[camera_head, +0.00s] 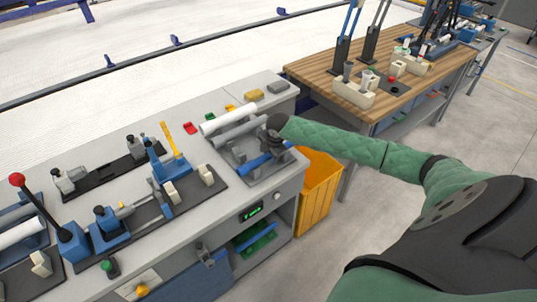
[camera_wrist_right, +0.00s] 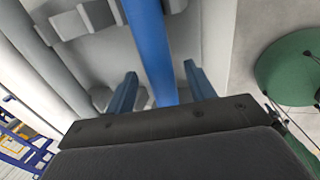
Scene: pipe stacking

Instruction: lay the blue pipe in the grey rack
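The blue pipe (camera_head: 259,164) lies at the front of the grey rack (camera_head: 238,156) on the workbench. It also shows in the right wrist view (camera_wrist_right: 150,40), running between my gripper's two fingers. My right gripper (camera_head: 276,147) is over the pipe's right part. In the wrist view, the right gripper (camera_wrist_right: 160,72) is open, with its blue fingers apart and a gap on each side of the pipe. How firmly the pipe sits in the rack is partly hidden by the gripper. My left gripper is not in view.
A grey pipe (camera_head: 240,132) and a white pipe (camera_head: 228,118) lie behind the blue pipe. Blue clamp fixtures (camera_head: 160,168) stand to the left on the bench. An orange bin (camera_head: 318,188) stands by the bench's right end. A wooden table (camera_head: 350,88) is farther right.

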